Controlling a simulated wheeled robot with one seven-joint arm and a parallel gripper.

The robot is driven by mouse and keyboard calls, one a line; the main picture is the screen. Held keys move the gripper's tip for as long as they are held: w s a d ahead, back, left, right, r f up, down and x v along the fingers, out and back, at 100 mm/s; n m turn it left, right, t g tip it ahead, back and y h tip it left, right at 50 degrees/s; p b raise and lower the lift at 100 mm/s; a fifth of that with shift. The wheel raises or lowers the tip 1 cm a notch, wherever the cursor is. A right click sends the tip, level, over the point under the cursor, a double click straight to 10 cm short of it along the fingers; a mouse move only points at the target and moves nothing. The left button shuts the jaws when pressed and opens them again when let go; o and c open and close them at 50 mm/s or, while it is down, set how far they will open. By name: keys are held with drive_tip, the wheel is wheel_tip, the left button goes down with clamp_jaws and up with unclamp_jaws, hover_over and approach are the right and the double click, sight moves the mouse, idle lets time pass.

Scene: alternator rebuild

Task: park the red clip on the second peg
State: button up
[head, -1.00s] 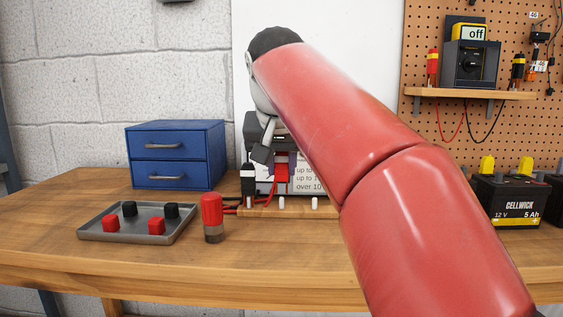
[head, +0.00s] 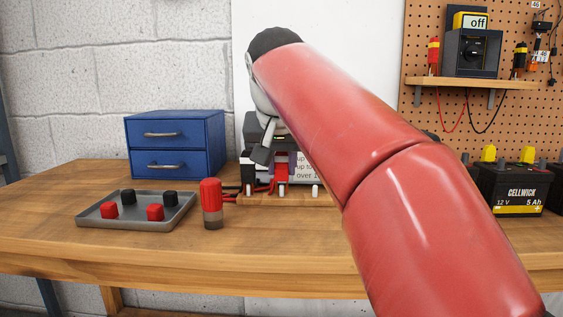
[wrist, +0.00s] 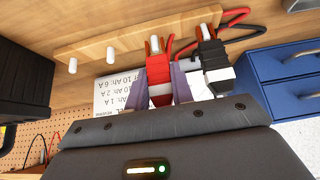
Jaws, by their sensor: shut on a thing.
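In the head view the red clip (head: 283,173) is low over the board (head: 298,199), at the second peg (head: 283,190) from the left; my arm partly hides this area. Whether the clip grips the peg itself I cannot tell.
The black clip (wrist: 213,55) is at the peg beside the red one, close to my fingers. Two bare pegs (wrist: 110,55) stand on the other side. Red and black cables run behind. A blue drawer box (head: 175,143), grey tray (head: 137,219) and red-capped cylinder (head: 211,203) stand left.

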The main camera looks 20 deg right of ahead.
drive_tip(key=o, duration=0.8)
drive_tip(key=shift+r, duration=0.15)
wheel_tip(320, 180, up, 6)
drive_tip(key=p, duration=0.6)
drive_tip(key=shift+r+p, duration=0.2)
drive_tip(key=shift+p, duration=0.2)
drive_tip(key=shift+r+b, duration=0.2)
drive_tip(key=shift+b, duration=0.3)
drive_tip(key=shift+r, duration=0.7)
